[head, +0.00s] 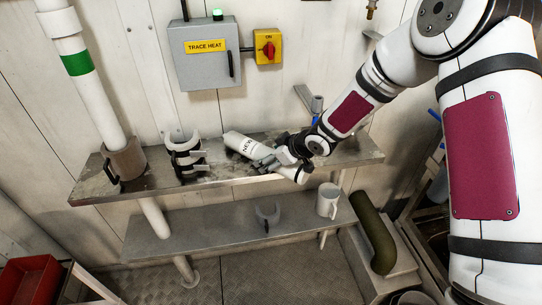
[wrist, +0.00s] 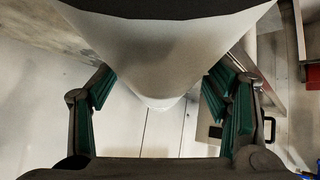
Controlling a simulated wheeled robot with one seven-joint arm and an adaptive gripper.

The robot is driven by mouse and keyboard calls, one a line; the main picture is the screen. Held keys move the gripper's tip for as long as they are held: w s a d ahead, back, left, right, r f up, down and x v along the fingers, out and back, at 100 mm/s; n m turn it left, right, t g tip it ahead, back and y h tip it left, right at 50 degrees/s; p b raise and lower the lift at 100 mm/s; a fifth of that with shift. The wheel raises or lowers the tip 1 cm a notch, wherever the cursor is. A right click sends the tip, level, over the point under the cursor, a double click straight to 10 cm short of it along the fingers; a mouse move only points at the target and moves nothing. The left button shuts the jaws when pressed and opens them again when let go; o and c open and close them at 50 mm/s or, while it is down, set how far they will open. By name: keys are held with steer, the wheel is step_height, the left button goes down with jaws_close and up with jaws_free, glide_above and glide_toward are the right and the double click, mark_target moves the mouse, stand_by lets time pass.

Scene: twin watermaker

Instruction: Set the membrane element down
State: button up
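The membrane element (head: 240,143) is a white cylinder with dark lettering that seems to read NEW. It lies tilted at the middle of the upper metal shelf (head: 222,181); I cannot tell whether it touches the shelf. My gripper (head: 266,158) is at its lower right end, coming from the right. In the wrist view the white element (wrist: 160,55) fills the top middle, between the green-padded fingers of my gripper (wrist: 163,98). The pads meet its sides, so the gripper looks shut on it. The element's far end is not clear there.
A white mug (head: 328,200) and a grey cradle (head: 267,215) are on the lower shelf. The trace heat box (head: 205,65) hangs behind.

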mark_target(293, 167)
steer(key=shift+r, duration=0.2)
steer(key=p+v, duration=0.1)
steer(key=v, duration=1.1)
steer(key=shift+d, duration=0.1)
